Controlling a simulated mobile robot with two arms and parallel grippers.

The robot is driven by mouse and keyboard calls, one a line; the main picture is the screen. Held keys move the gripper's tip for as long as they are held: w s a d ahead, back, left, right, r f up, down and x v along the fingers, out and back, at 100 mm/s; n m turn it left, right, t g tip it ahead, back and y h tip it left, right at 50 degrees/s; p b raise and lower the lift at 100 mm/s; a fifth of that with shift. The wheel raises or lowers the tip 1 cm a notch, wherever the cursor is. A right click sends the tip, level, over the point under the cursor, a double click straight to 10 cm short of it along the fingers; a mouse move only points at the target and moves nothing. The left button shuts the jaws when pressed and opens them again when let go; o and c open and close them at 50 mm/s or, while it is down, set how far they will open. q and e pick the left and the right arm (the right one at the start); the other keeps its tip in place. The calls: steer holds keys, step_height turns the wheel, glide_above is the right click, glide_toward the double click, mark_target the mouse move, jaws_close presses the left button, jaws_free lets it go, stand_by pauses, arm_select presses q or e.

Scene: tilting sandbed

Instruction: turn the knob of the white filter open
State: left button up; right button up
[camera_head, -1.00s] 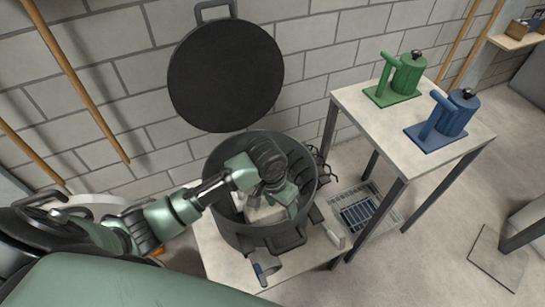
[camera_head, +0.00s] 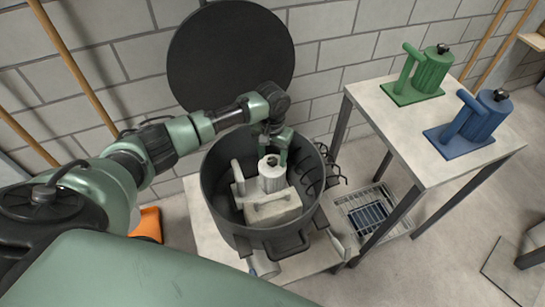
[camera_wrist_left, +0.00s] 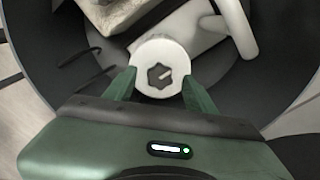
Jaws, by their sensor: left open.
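The white filter (camera_head: 271,180) stands inside a large dark pot, its round top facing up. Its dark knob (camera_head: 272,160) sits on that top. In the left wrist view the white top (camera_wrist_left: 160,52) is seen from above, with the small dark knob (camera_wrist_left: 159,77) near its middle. My left gripper (camera_head: 280,149) is over the back of the filter, and its fingers are open. In the left wrist view my left gripper's green fingers (camera_wrist_left: 160,88) lie on either side of the white top. Whether they touch it I cannot tell. My right gripper is not in view.
The dark pot (camera_head: 230,222) surrounds the filter with its wall. A pale stone-like block (camera_head: 273,208) lies in front of the filter. A table (camera_head: 402,138) at the right bears a green filter (camera_head: 431,72) and a blue filter (camera_head: 483,118). The round lid stands behind.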

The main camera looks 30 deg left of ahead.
arm_select(q)
steer(key=shift+f, duration=0.4)
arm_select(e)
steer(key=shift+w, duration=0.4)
